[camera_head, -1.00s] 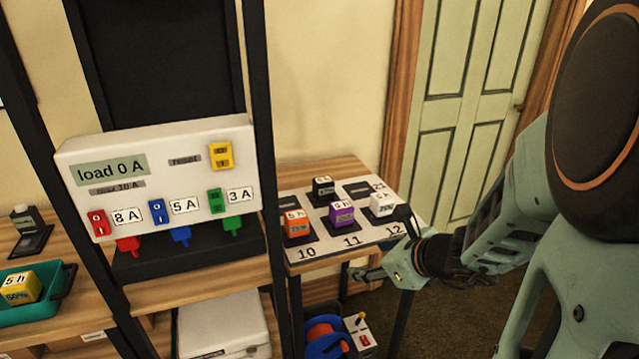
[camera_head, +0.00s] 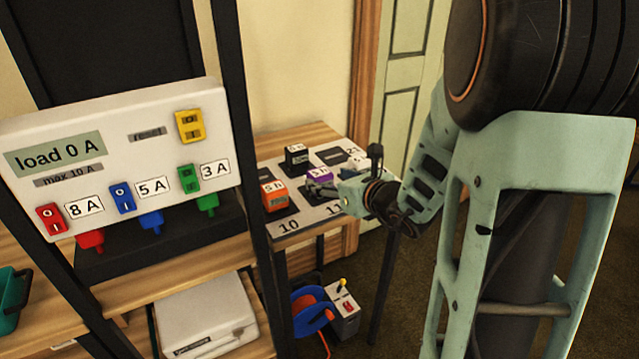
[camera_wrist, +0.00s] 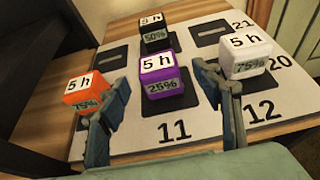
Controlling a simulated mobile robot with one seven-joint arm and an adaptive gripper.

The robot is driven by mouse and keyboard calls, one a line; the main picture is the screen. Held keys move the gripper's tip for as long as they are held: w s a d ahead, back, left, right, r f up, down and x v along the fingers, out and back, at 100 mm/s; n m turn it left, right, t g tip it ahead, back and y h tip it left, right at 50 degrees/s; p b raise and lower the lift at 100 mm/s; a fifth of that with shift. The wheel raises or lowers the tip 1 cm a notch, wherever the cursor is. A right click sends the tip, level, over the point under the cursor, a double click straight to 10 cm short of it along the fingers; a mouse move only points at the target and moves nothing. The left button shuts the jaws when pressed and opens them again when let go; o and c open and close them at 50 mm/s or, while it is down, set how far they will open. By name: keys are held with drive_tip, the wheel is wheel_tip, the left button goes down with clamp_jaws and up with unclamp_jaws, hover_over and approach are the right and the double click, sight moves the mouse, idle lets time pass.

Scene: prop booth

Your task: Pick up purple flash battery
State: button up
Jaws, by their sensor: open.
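The purple flash battery (camera_wrist: 161,75) stands upright on the dark pad of slot 11, with "5 h" on its top and "25%" on its front. In the head view the purple battery (camera_head: 318,175) is partly hidden by my gripper. My gripper (camera_wrist: 162,108) is open and empty, with one finger on each side of the view and the purple battery beyond and between them. In the head view my gripper (camera_head: 322,189) is at the front of the board, close to the purple battery; I cannot tell whether it touches.
On the numbered white board (camera_wrist: 140,136), an orange battery (camera_wrist: 83,89) stands left, a white battery (camera_wrist: 249,55) right, and a black battery (camera_wrist: 154,33) behind. A black shelf post (camera_head: 240,150) and the load panel (camera_head: 120,150) stand left of the table. A blue-and-red reel (camera_head: 314,308) sits below.

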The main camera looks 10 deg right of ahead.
sight(323, 175)
drive_tip(key=x, duration=0.5)
drive_tip(key=shift+w+a+r, duration=0.15)
drive_tip(key=shift+r, duration=0.1)
drive_tip(key=c, duration=1.5)
